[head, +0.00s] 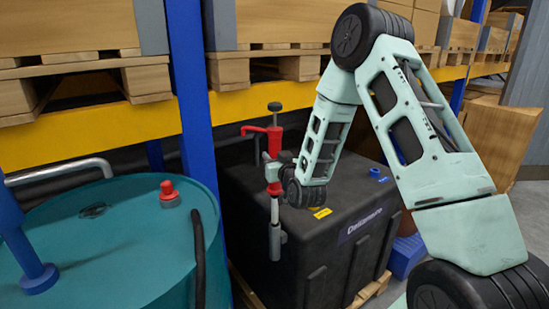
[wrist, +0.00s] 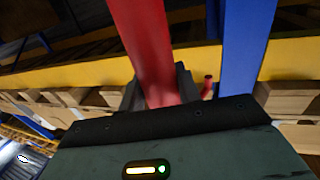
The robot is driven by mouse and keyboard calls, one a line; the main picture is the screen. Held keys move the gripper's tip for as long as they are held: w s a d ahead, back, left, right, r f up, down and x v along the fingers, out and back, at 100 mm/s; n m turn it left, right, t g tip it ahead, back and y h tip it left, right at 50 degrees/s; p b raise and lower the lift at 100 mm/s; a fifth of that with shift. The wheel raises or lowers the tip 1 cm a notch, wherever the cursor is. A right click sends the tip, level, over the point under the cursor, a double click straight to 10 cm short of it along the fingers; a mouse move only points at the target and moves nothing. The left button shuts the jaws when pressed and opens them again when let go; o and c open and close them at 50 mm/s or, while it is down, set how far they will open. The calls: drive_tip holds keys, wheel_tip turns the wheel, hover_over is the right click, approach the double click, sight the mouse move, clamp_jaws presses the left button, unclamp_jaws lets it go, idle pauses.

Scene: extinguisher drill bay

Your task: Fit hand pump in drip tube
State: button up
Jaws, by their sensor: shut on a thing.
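The hand pump (head: 272,165) is red, with a dark-tipped top and a spout reaching left; a bright metal pipe runs down below it. My gripper (head: 272,172) is shut on its red body and holds it upright in front of the black tank. In the wrist view the red pump body (wrist: 147,50) stands between the dark fingers. A grey cylinder (head: 276,243) surrounds or ends the pipe; I cannot tell whether it is the drip tube or part of the pump.
The teal drum (head: 110,250) carries a red cap (head: 168,193) and a blue post with a grey pipe (head: 60,171). The black tank (head: 345,235) stands behind the pump. A blue rack upright (head: 193,100) and yellow beam (head: 100,138) stand close to the pump's left and behind.

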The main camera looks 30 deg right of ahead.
drive_tip(key=shift+f+b, duration=3.75)
drive_tip(key=shift+b, duration=0.8)
idle(3.5)
